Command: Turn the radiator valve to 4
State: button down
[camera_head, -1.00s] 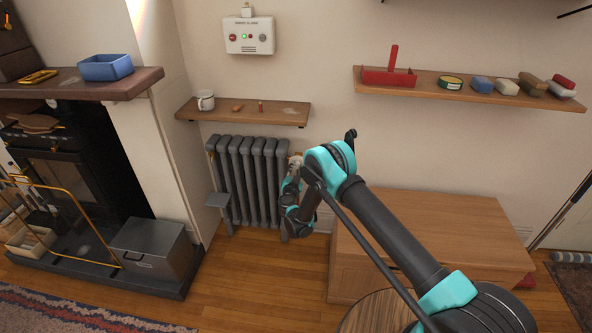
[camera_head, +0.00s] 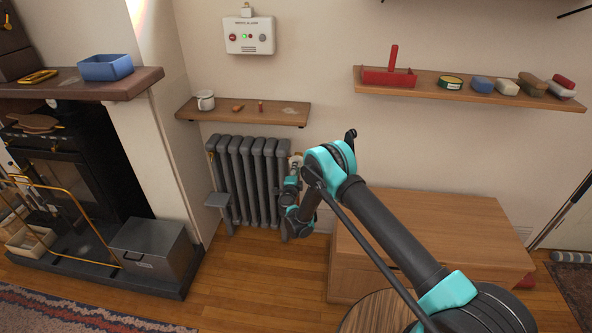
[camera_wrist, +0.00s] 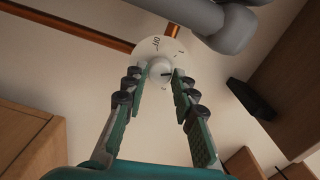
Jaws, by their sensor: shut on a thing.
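The radiator valve (camera_wrist: 170,48) is a white round dial with a smaller white knob in the middle, at the top centre of the wrist view. Dark markings show on its rim, one seeming to read OFF; the setting cannot be read surely. My gripper (camera_wrist: 160,76) has its two fingers shut on the knob, one on each side. In the head view the valve (camera_head: 296,158) is small, at the upper right end of the grey radiator (camera_head: 247,180), partly hidden by my wrist.
A copper pipe (camera_wrist: 173,30) and grey radiator parts (camera_wrist: 235,28) lie close to the dial. A wooden shelf (camera_head: 250,112) with a mug (camera_head: 205,100) hangs above the radiator. A wooden cabinet (camera_head: 450,225) stands to the right, below my arm.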

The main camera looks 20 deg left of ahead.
jog(key=shift+m, duration=14.6)
jog(key=c, duration=1.2)
grip_release()
jog(key=shift+r, duration=0.1)
notch_tip(320, 180, up, 10)
